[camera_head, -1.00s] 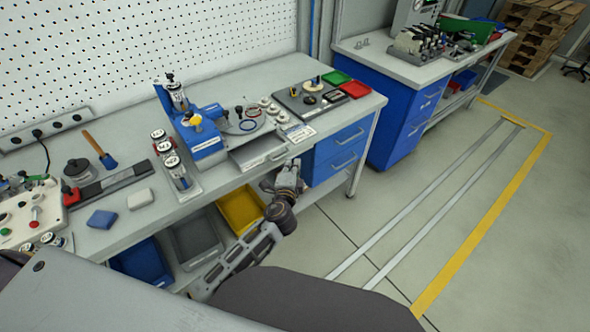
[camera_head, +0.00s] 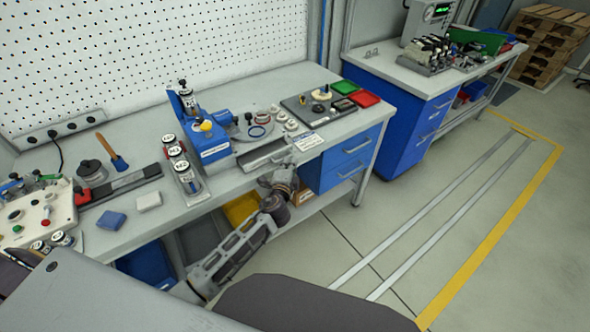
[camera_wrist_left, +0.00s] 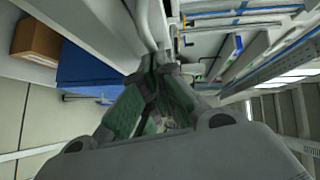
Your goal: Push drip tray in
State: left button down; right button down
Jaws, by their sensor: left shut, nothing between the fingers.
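The drip tray (camera_head: 262,153) is a flat grey tray with a dark recess. It lies at the bench's front edge, right of and in front of the blue machine (camera_head: 208,145). My left gripper (camera_head: 288,166) is at the tray's front right, by the bench edge, with its arm coming up from below. Its fingers are shut with nothing between them. In the left wrist view the closed green-grey fingers (camera_wrist_left: 152,62) point at a pale edge. I cannot tell whether they touch the tray. My right gripper is not in view.
Blue drawers (camera_head: 345,158) stand just right of my left gripper, under the bench top. Yellow (camera_head: 240,208) and blue (camera_head: 146,262) bins sit below the bench. Small canisters (camera_head: 182,168) stand left of the machine. The floor to the right is clear.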

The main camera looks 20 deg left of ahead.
aim_at(282, 151)
pick_arm(q)
jog(key=w+a, duration=0.1)
jog(key=a, duration=0.1)
jog(key=w+a, duration=0.2)
jog(key=shift+w+a, duration=0.25)
jog(key=shift+a, duration=0.05)
jog(key=shift+r, duration=0.15)
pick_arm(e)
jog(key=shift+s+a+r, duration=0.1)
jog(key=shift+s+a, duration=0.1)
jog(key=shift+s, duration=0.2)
pick_arm(q)
jog(key=shift+a, duration=0.15)
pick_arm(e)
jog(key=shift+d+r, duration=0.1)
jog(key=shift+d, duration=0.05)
